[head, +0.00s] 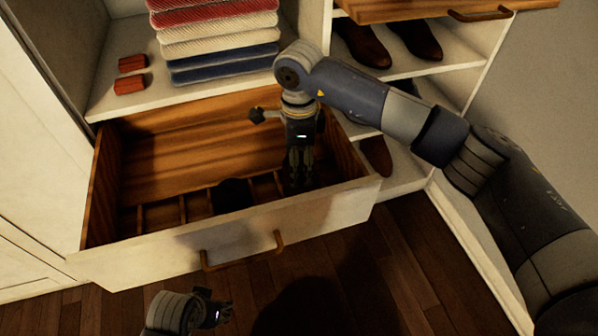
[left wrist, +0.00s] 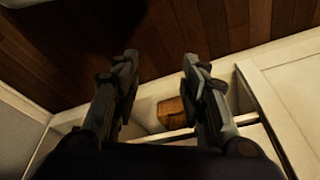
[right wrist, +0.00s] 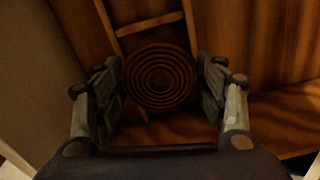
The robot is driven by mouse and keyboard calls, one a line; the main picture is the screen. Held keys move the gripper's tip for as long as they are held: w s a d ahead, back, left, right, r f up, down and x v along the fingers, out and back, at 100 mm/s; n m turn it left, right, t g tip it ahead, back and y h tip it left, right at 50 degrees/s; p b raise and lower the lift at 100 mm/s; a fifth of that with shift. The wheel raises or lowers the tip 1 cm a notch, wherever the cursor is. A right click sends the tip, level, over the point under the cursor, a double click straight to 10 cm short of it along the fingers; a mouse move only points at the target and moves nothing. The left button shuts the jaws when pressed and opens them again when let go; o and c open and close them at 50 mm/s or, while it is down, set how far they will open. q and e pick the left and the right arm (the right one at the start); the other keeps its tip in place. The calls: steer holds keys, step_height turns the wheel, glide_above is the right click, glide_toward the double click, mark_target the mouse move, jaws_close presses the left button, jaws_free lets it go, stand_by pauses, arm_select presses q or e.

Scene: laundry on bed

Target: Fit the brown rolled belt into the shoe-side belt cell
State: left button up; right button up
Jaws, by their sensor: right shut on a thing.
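In the right wrist view the brown rolled belt (right wrist: 160,78) shows as a flat coil of rings between the fingers of my right gripper (right wrist: 162,88), which is shut on it. In the head view my right gripper (head: 300,178) points down inside the open drawer (head: 230,232), near its right, shoe-side end. The belt cannot be made out there. Thin wooden dividers (head: 182,208) form small cells along the drawer's front. The shoe-side cell is largely hidden by the gripper and shadow. My left gripper (head: 220,312) is low in front of the drawer; its fingers (left wrist: 160,70) are apart and empty.
A dark rounded thing (head: 233,194) sits among the cells. The drawer's back section (head: 200,150) looks empty. Folded towels (head: 220,45) and two small red boxes (head: 130,84) lie on the shelf above. Brown shoes (head: 363,45) stand on shelves at right.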

step_height(320, 180, down, 3)
steer(key=shift+f, duration=0.2)
arm_select(q)
steer(key=shift+v, duration=0.8)
arm_select(e)
steer(key=shift+f, duration=0.15)
steer(key=o, duration=1.2)
arm_select(q)
steer(key=shift+r, duration=0.2)
arm_select(e)
steer(key=shift+o, duration=0.2)
